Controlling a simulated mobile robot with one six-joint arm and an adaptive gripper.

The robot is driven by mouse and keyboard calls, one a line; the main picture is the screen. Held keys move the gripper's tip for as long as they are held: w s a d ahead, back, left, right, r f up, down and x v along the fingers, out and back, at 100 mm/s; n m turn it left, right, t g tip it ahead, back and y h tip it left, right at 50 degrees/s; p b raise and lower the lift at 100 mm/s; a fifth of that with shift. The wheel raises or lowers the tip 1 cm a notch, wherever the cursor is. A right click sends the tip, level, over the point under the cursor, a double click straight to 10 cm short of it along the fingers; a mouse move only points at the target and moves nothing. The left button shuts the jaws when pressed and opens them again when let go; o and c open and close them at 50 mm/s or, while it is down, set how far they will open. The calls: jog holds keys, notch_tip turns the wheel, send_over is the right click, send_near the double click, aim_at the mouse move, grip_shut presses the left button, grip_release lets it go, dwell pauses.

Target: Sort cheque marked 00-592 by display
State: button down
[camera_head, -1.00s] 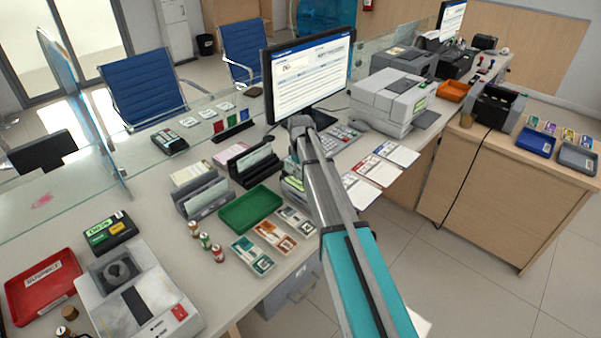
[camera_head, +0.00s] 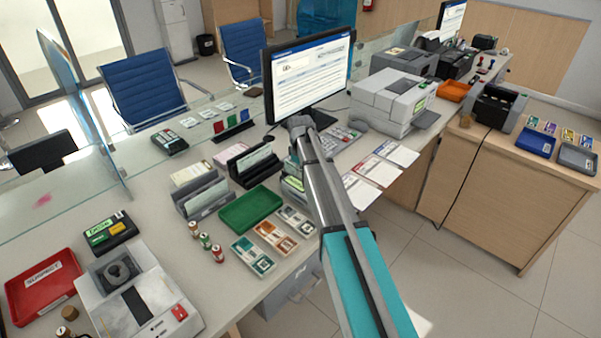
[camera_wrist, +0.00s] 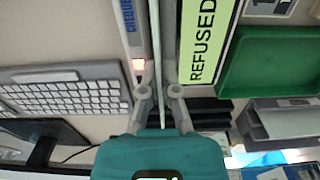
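In the wrist view my gripper (camera_wrist: 160,92) points down between labelled trays. Its fingers close on a thin pale sheet, seen edge-on, which I take to be a cheque (camera_wrist: 155,45); its marking cannot be read. A bright green REFUSED label (camera_wrist: 200,40) lies just right of the fingers. A blue-lettered label (camera_wrist: 130,14) lies to their left, only partly visible. In the head view the monitor display (camera_head: 308,75) shows a form with a small cheque picture, its text too small to read. My arm hides the gripper there.
A green tray (camera_head: 226,218) shows left of my arm, beside the grey holder (camera_head: 188,208) and dark holder (camera_head: 238,176) with papers. A keyboard (camera_wrist: 70,92) lies left of the gripper. A glass screen (camera_head: 75,100) rises at the left. The printer (camera_head: 390,98) stands right.

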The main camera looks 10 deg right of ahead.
jog(key=shift+r, duration=0.2)
jog(key=shift+r+p, duration=5.55)
jog(key=shift+p, duration=0.15)
jog(key=shift+s, duration=0.1)
